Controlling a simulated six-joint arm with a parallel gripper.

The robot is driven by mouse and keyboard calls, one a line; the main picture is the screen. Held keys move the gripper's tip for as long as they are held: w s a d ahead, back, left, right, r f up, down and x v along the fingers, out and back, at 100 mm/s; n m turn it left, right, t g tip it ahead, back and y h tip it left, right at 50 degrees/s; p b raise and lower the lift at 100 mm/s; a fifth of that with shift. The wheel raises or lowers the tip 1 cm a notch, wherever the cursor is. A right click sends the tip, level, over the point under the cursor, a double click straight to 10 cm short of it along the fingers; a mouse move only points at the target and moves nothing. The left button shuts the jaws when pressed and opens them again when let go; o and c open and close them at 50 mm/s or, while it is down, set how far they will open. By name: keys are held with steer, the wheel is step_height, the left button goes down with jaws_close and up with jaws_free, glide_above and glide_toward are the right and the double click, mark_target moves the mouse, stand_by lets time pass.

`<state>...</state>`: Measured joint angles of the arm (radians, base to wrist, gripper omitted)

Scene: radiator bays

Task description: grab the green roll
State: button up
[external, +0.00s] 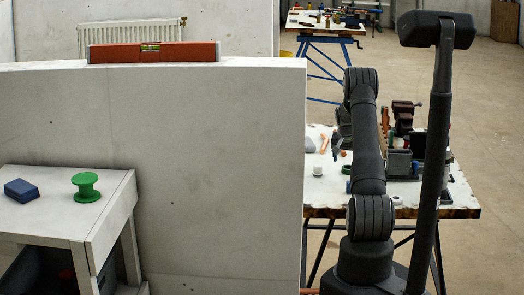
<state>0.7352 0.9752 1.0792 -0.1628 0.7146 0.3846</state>
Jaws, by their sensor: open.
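The green roll (87,187) is a spool with wide flanges. It stands upright on the white side table (110,222) at the lower left of the external view. My gripper (340,152) is partly hidden behind my arm, over the workbench on the right side of the view. It is open and far from the green roll. A pale partition wall stands between my arm and the side table. Nothing shows held in the gripper.
A blue block (21,190) lies left of the roll. The tall partition (220,150) carries a red spirit level (153,52) on its top edge. The workbench (465,205) holds several tools and small items near my arm. A black post stands at the right.

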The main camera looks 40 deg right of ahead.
mark_target(348, 167)
steer(key=shift+d+x, duration=0.15)
steer(key=shift+x, duration=1.1)
steer(key=shift+d+x, duration=0.15)
steer(key=shift+x, duration=1.15)
steer(key=shift+w+r, duration=0.15)
steer(key=shift+r, duration=0.05)
steer(key=c, duration=1)
